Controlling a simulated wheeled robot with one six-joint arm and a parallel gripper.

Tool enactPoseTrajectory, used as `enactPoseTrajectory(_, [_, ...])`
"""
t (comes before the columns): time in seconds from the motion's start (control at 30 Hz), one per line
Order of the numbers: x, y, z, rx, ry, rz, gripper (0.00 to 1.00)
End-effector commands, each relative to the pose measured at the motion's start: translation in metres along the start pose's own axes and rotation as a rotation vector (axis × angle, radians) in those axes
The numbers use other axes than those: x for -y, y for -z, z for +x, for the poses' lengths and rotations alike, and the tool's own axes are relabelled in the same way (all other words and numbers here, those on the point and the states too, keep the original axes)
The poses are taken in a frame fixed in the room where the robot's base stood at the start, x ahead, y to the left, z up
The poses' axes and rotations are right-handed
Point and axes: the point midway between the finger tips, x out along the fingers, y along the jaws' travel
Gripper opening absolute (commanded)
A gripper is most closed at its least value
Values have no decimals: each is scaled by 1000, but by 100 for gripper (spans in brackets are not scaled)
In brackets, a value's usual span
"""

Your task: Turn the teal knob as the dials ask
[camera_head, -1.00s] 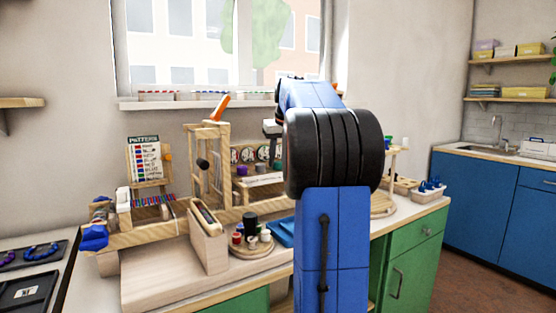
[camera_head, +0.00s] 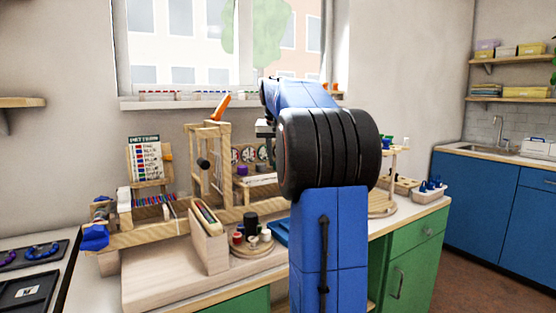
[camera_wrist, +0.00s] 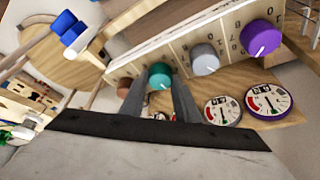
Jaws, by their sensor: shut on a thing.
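The teal knob (camera_wrist: 160,76) sits on a pale wooden panel (camera_wrist: 183,44) in the wrist view. My gripper (camera_wrist: 159,80) is shut on it, with one finger on each side. A grey knob (camera_wrist: 204,60) and a purple knob (camera_wrist: 260,38) are to its right, and a brown knob (camera_wrist: 124,87) is to its left. A purple-rimmed dial (camera_wrist: 267,102) and a grey-rimmed dial (camera_wrist: 222,110) face the camera. The dial by the teal knob is mostly hidden by my gripper. In the head view my arm hides the teal knob, while some dials (camera_head: 248,153) show.
A round tray (camera_head: 250,249) of small pots is in front. Blue blocks (camera_wrist: 74,34) lie at upper left in the wrist view.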

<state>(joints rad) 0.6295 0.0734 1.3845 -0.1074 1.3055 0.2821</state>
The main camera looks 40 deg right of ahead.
Motion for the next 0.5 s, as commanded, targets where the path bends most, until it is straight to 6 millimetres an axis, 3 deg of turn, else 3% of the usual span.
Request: enactPoseTrajectory(0.5, [1, 0, 0, 1, -46, 110, 6])
